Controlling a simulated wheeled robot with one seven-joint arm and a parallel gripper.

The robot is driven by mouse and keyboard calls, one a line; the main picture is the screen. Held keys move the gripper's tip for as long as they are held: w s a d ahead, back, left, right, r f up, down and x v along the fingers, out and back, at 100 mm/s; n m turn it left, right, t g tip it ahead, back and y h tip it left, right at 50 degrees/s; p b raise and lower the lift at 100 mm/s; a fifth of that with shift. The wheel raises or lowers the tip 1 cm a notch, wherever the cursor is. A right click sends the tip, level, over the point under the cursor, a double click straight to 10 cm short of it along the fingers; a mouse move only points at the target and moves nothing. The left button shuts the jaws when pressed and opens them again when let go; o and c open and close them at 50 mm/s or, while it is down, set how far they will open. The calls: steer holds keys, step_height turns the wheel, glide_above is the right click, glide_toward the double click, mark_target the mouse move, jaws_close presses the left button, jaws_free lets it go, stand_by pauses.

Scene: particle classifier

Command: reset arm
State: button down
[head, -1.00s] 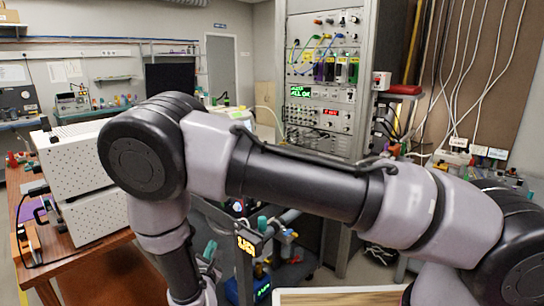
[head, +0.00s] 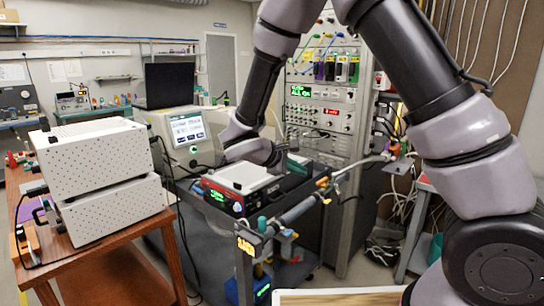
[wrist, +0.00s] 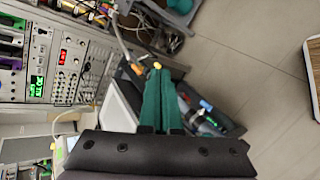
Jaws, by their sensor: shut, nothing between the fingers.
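My arm arches up past the top of the head view and comes back down to the wrist near the middle. My gripper (head: 300,165) is small and partly hidden there, over the equipment cart (head: 275,222). In the wrist view my gripper's green fingers (wrist: 160,72) lie together, with nothing between them. They point away from the camera, above the cart and the floor.
A black box with a white top (head: 240,182) sits on the cart close below my wrist. Perforated white boxes (head: 110,205) stand on a wooden table at left. An instrument rack (head: 320,115) stands behind. Grey floor (wrist: 245,55) is open beyond the cart.

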steer(key=s+d+r+m+g+y, duration=0.25)
steer(key=s+d+r+m, duration=0.2)
steer(key=d, duration=0.25)
steer(key=s+d+r+m+g+y, duration=0.2)
steer(key=s+d+r+m+g, duration=0.15)
steer(key=d+r, duration=0.25)
steer(key=s+d+r+m+t+y, duration=0.4)
steer(key=s+r+m+t+y, duration=0.2)
steer(key=s+r+m, duration=0.3)
step_height(320, 180, up, 3)
steer(key=shift+s+m, duration=0.3)
steer(key=shift+s, duration=0.3)
steer(key=shift+a, duration=0.1)
stand_by(0.5)
